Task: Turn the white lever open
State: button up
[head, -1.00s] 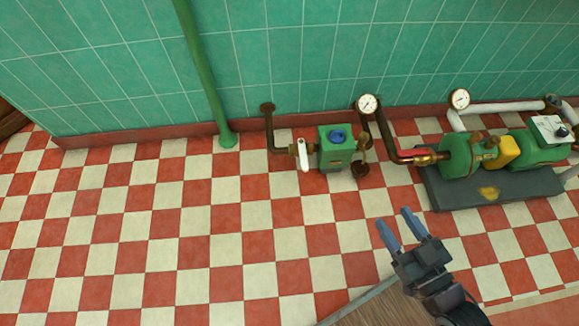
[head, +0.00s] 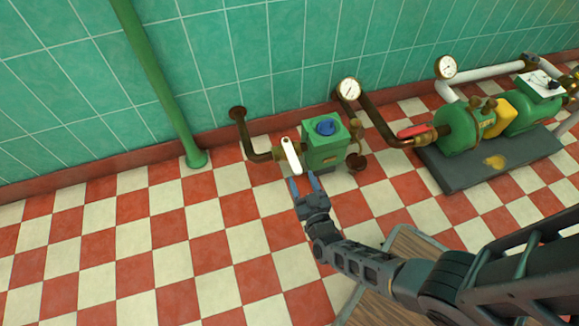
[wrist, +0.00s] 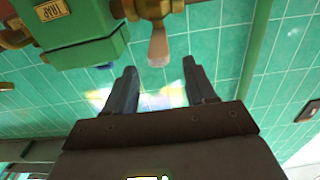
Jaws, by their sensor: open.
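The white lever (head: 291,156) sits on a brass valve (head: 289,154) at the left side of the green box (head: 326,143) with a blue knob on top. In the head view it slants a little, its lower end just above my fingertips. My gripper (head: 304,185) is open, with its two fingers pointing up toward the lever. In the wrist view, the lever (wrist: 158,48) hangs at the top, between and beyond the two open fingers of my gripper (wrist: 157,80). Nothing is between the fingers, and I cannot tell whether they touch the lever.
A red lever (head: 414,131) sits on the pipe to the right, beside a green pump (head: 462,132) on a dark base (head: 470,178). A green pipe (head: 158,82) stands at the left. Two gauges are near the wall. The checkered floor (head: 150,240) at left is clear.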

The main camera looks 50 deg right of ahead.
aim_at(296, 164)
jog(key=b+x, duration=0.2)
jog(key=x, duration=0.3)
jog(key=shift+w+f, duration=0.1)
jog(key=shift+b+x, duration=0.45)
jog(key=shift+x, duration=0.4)
jog(key=shift+d, duration=0.1)
jog(key=shift+c, duration=0.2)
grip_shut()
